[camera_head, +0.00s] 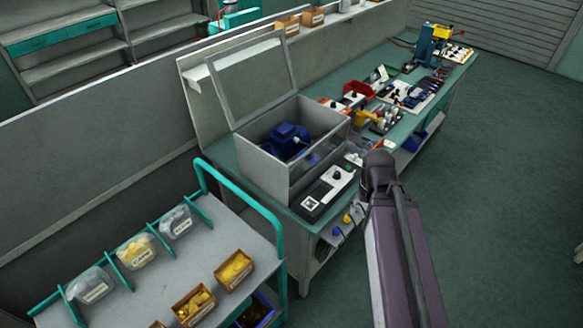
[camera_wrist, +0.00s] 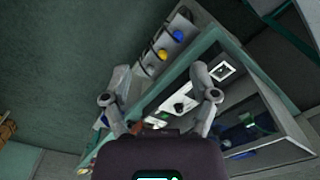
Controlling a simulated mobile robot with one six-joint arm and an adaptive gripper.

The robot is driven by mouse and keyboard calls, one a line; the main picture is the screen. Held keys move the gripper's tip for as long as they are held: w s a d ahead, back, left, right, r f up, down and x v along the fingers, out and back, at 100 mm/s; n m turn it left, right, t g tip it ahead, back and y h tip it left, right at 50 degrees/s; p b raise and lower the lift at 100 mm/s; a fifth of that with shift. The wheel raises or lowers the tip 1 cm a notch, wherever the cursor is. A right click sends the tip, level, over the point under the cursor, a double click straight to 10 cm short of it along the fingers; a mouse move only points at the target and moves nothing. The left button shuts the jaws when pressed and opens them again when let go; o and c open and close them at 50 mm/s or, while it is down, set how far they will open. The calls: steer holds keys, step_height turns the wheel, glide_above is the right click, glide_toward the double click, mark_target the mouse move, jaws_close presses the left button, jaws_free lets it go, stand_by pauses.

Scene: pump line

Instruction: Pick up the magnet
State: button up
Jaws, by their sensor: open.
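My gripper (camera_wrist: 160,80) is open and empty in the wrist view, with its two grey fingers spread wide apart. The edge of the green workbench and its side panel lie beyond the fingers. In the head view my arm stands in front of the bench's near corner and hides the gripper. I cannot make out which thing is the magnet. Several small parts and tools lie on the workbench (camera_head: 232,165) in the head view, too small to tell apart.
An open grey box (camera_head: 270,165) with a blue pump (camera_head: 287,140) inside stands on the bench. A black-and-white control unit (camera_head: 328,190) lies before it. A red bin (camera_head: 357,90) is farther back. A trolley (camera_head: 220,225) with labelled bins stands at left. The right floor is clear.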

steer(key=w+a+r+n+p, duration=0.1)
steer(key=w+a+n, duration=0.2)
steer(key=w+a, duration=0.3)
steer(key=w+a+r+n+p, duration=0.2)
steer(key=w+a, duration=0.2)
steer(key=w, duration=0.5)
step_height(320, 180, up, 2)
steer(key=n+p, duration=0.2)
steer(key=n, duration=0.4)
glide_above(290, 163)
steer(key=shift+f, duration=0.15)
steer(key=shift+m, duration=0.3)
step_height(290, 163, down, 8)
steer(key=b, duration=0.8)
steer(key=shift+f+b, duration=0.2)
steer(key=shift+b, duration=0.15)
steer(key=shift+d+f+b, duration=0.1)
steer(key=shift+f+b, duration=2.5)
steer(key=shift+c, duration=0.2)
jaws_close()
